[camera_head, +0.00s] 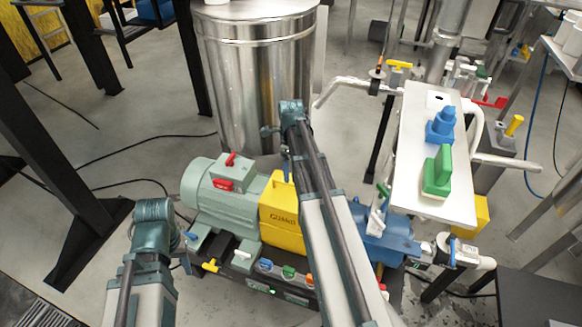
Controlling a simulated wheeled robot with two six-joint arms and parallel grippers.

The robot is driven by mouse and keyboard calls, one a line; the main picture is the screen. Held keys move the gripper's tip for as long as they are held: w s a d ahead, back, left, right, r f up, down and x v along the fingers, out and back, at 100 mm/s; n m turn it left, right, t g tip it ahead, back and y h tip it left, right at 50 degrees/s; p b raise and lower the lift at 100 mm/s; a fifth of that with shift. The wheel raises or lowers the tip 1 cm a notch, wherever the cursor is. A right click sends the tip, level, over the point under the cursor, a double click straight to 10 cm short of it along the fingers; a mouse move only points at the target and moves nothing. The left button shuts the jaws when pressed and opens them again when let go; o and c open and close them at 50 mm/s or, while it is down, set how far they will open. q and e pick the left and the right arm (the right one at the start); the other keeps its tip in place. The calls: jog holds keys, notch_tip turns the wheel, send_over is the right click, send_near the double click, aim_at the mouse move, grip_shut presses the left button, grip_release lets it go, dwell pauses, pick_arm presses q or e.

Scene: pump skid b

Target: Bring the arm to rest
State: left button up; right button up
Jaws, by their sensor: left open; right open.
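My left arm comes in at the lower left and ends in a teal joint. My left gripper (188,238) is beside that joint, left of the grey-green motor (212,190), mostly hidden, with nothing seen in it. My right arm reaches up from the bottom middle, in front of the yellow coupling guard (281,215), to a teal joint before the steel tank (250,85).
A white panel (408,190) at the right carries a blue part (441,126) and a green part (437,172). The blue pump (388,245) is partly behind my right arm. A black frame stands at the left. Bare floor with cables lies between frame and tank.

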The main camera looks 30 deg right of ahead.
dwell(0.4)
jog(key=s+a+r+n+p, duration=0.5)
jog(key=a+r+n+p, duration=0.2)
jog(key=a+n, duration=0.3)
jog(key=s+a+r+n+p, duration=0.6)
jog(key=a+r+n+p, duration=0.1)
jog(key=a+n, duration=0.3)
jog(key=s+a+r+n+h+p, duration=0.1)
jog(key=s+a+r+n+p, duration=0.4)
jog(key=a+r+n+p, duration=0.3)
jog(key=a+n, duration=0.2)
jog(key=n, duration=0.1)
jog(key=shift+s+a+n, duration=0.25)
jog(key=shift+n, duration=0.05)
jog(key=shift+r, duration=0.1)
